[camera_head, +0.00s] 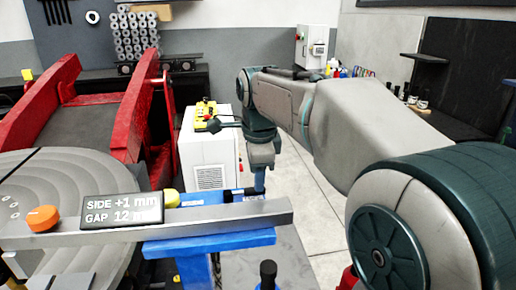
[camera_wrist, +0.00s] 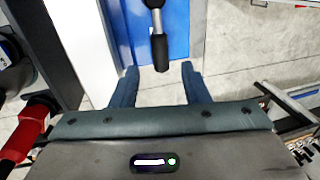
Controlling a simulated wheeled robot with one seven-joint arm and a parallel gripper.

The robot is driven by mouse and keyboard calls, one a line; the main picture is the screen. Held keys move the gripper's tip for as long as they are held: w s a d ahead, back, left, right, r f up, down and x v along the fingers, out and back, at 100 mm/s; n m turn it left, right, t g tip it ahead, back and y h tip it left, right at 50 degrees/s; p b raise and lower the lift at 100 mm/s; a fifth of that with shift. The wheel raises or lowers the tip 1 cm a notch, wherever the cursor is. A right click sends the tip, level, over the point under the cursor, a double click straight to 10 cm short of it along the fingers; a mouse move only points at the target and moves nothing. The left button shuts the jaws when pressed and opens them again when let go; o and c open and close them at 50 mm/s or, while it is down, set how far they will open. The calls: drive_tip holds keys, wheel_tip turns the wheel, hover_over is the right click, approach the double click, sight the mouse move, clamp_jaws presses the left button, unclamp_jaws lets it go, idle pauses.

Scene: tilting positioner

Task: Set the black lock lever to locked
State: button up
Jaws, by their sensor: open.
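The black lock lever (camera_wrist: 160,50) shows in the wrist view as a black grip on a short metal stem, in front of a blue surface (camera_wrist: 184,25). My gripper (camera_wrist: 159,72) is open, with one finger on each side of the lever's lower end. Gaps show between the grip and both fingers, and nothing is held. In the head view my gripper (camera_head: 259,184) points down behind the grey bar, near the blue frame. I cannot make out the lever clearly there, nor read its locked or unlocked position.
A grey bar (camera_head: 200,220) with a "SIDE +1 mm, GAP 12 mm" display (camera_head: 121,208) crosses the front. An orange knob (camera_head: 42,218) sits left. A white cabinet (camera_head: 205,150) with yellow controls stands behind. Red beams (camera_head: 130,110) rise at left. Open floor (camera_head: 325,215) lies right.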

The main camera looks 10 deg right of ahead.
wheel_tip(320, 180, up, 10)
drive_tip(key=s, duration=0.2)
drive_tip(key=shift+f, duration=0.2)
drive_tip(key=shift+a, duration=0.15)
